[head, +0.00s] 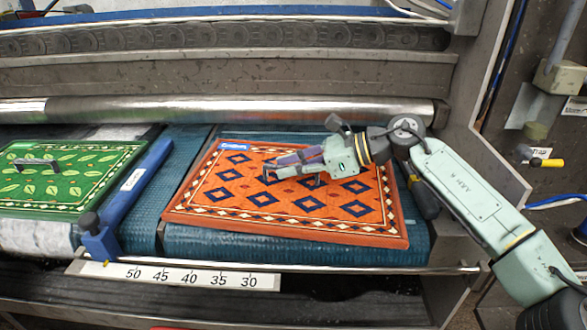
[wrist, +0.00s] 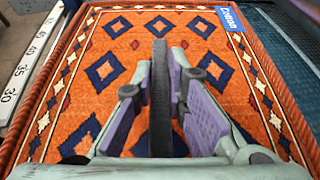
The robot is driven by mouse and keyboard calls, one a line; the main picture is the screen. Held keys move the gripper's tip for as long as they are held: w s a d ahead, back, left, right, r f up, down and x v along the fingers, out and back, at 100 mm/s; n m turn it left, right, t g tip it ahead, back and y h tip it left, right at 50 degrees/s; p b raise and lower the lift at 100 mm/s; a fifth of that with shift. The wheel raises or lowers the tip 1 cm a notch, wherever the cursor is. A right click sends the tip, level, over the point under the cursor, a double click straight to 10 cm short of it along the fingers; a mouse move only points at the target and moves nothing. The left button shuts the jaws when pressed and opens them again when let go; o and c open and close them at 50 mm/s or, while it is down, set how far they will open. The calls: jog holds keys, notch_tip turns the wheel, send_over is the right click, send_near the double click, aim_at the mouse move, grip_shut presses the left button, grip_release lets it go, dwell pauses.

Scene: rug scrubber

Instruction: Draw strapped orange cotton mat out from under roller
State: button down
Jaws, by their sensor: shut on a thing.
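The orange mat (head: 230,205) has dark blue diamonds, a cream patterned border and a blue label at its far left corner. It lies flat on the blue belt (head: 270,130), slightly skewed, and also shows in the wrist view (wrist: 120,50). A strip of belt shows between its far edge and the steel roller (head: 230,109). My gripper (head: 300,168) is low over the mat's middle. In the wrist view its purple-padded fingers (wrist: 163,88) are on either side of the mat's dark strap (wrist: 160,105), shut on it. The strap's ends are partly hidden.
A green leaf-patterned mat (head: 70,170) with its own dark strap lies at left. A blue bar (head: 135,185) separates the mats. A numbered scale (head: 180,276) and thin rail run along the front. A grey side wall (head: 475,130) stands at right.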

jog(key=c, duration=1.5)
grip_release()
jog(key=shift+c, duration=0.2)
jog(key=v, duration=1.2)
jog(key=shift+f, duration=0.1)
